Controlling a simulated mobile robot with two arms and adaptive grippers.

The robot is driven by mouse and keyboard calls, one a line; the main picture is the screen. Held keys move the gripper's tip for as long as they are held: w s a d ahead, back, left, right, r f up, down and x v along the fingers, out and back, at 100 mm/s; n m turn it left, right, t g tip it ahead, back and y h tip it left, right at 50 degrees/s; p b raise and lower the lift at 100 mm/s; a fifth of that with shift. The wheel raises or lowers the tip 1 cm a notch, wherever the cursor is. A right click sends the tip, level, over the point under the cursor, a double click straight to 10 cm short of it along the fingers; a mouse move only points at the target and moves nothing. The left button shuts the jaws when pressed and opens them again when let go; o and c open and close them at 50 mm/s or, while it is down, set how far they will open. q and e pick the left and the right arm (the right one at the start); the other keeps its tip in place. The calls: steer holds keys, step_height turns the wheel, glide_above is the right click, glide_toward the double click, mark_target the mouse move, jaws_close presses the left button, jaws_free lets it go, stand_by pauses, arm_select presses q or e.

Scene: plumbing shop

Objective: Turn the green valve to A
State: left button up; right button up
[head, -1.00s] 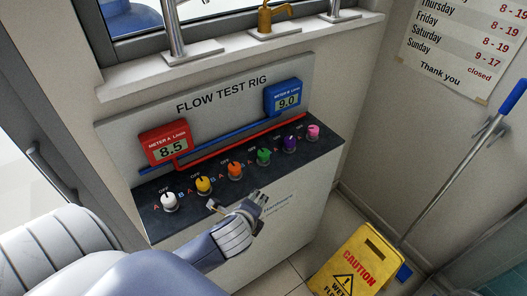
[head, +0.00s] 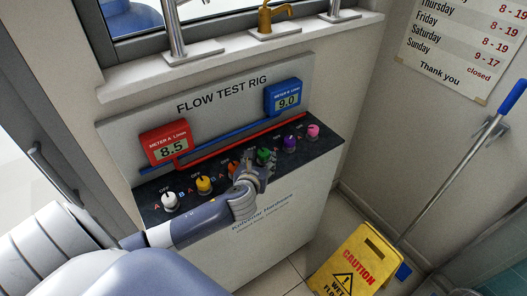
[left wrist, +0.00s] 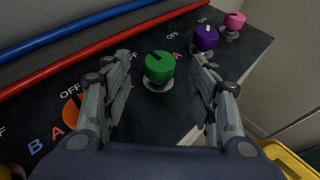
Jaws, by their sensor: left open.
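The green valve (head: 265,156) is a round knob on the dark top of the flow test rig, between the orange valve (head: 234,168) and the purple valve (head: 289,144). My left gripper (head: 258,165) is at the green valve and partly covers it. In the left wrist view the green valve (left wrist: 159,67) shows ahead between the two open fingers of the gripper (left wrist: 165,92), apart from both. A dark pointer mark shows on its top. My right gripper is not in view.
White (head: 170,201) and yellow (head: 204,185) valves stand to the left, a pink valve (head: 313,131) to the right. The red meter (head: 165,146) reads 8.5 and the blue meter (head: 284,97) 9.0. A yellow caution sign (head: 358,262) stands on the floor.

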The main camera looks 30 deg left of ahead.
mark_target(263, 153)
arm_select(q)
steer(key=shift+x, duration=3.25)
steer(key=shift+c, duration=0.4)
steer(key=c, duration=1)
